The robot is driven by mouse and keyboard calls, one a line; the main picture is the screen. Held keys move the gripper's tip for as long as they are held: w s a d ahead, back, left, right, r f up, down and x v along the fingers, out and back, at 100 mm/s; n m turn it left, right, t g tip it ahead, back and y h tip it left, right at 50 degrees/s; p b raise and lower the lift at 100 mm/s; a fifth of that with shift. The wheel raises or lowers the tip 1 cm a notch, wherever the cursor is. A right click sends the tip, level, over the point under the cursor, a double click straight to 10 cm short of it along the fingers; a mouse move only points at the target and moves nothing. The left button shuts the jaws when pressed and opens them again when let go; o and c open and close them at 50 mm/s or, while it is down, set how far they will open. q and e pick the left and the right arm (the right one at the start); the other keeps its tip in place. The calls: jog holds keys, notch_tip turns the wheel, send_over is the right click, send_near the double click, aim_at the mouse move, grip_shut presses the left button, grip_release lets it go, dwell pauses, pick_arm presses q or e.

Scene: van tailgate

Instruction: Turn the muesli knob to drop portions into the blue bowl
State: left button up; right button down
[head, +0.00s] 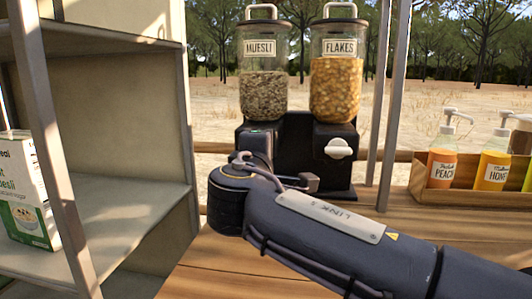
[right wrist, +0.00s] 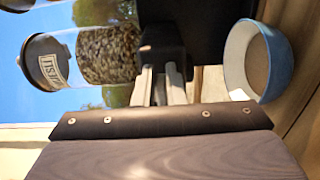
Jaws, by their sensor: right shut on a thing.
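The muesli dispenser (head: 263,92) stands at the back middle in the head view, its clear jar well filled with muesli. It also shows turned sideways in the right wrist view (right wrist: 108,55). My right gripper (right wrist: 161,72) is at the front of the dispenser's dark outlet, its fingers shut on the muesli knob, which they and the housing hide. The blue bowl (right wrist: 283,62) stands below the outlet; I cannot tell whether its greyish inside holds any muesli. In the head view my right arm hides the bowl and the knob. My left gripper is in neither view.
The flakes dispenser (head: 336,88) with its white knob (head: 339,149) stands right beside the muesli one. A wooden crate (head: 437,191) of sauce bottles is at the right. A shelf unit (head: 140,225) with a cereal box (head: 28,190) is at the left. Metal posts rise behind the counter.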

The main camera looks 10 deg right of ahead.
jog(key=shift+a+f, duration=0.1)
jog(key=shift+a, duration=0.35)
jog(key=c, duration=1.5)
grip_release()
jog(key=shift+w+a, duration=0.1)
jog(key=shift+w, duration=0.05)
jog(key=shift+d, duration=0.25)
jog(key=p+v, duration=0.1)
jog(key=v, duration=0.6)
jog(key=shift+s+a, duration=0.2)
jog(key=shift+s, duration=0.2)
